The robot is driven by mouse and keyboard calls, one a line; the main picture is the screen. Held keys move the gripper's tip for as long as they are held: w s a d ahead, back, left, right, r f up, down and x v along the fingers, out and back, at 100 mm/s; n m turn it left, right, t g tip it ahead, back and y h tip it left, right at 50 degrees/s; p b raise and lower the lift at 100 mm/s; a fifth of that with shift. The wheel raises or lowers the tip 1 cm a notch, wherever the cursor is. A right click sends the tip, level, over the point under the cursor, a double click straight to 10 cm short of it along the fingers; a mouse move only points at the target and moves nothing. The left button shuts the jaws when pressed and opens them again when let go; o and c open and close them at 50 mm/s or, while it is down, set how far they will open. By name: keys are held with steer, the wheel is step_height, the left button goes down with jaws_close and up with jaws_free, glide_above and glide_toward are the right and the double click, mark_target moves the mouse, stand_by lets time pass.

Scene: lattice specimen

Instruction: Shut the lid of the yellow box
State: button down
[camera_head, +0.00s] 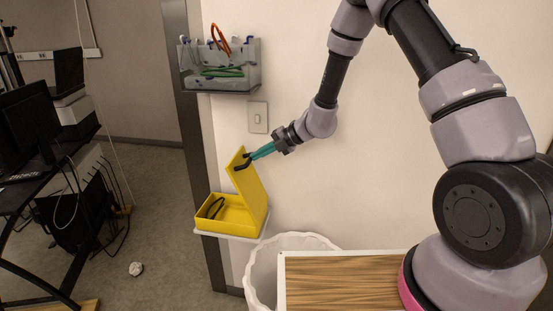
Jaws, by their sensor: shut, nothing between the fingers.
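The yellow box (222,227) sits on a small white shelf at the wall, left of centre. Its yellow lid (252,190) stands up, open, leaning slightly, hinged on the box's right side. A dark curved item (214,208) lies inside the box. My gripper (242,163), with teal fingers and dark tips, is at the top of the lid. The fingers are shut with nothing between them. The tips overlap the lid's upper part in view; I cannot tell whether they touch it.
A grey wall rack (219,80) with tools hangs above the box, and a light switch (258,117) is below it. A white-lined bin (262,268) stands below right of the box, beside a wood-topped surface (345,280). A desk with monitors is at left.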

mark_target(237, 158)
steer(key=shift+h, duration=0.9)
steer(key=a, duration=0.4)
steer(key=shift+w+a+f, duration=0.1)
steer(key=shift+w+f, duration=0.1)
steer(key=shift+w, duration=0.15)
steer(key=x, duration=2.2)
steer(key=shift+s+a+f, duration=0.15)
steer(key=shift+s+a, duration=0.2)
steer(key=shift+a, duration=0.15)
steer(key=shift+d, duration=0.1)
steer(key=shift+g+h, duration=0.4)
steer(key=shift+h, duration=0.4)
steer(key=v, duration=0.5)
steer(key=d+f+v, duration=0.1)
steer(key=v, duration=0.5)
steer(key=s+v, duration=0.1)
steer(key=v, duration=0.5)
steer(key=shift+d, duration=0.35)
steer(key=x, duration=1.3)
steer(key=shift+w+a+f, duration=0.15)
steer(key=shift+a+f, duration=0.05)
steer(key=shift+f, duration=0.15)
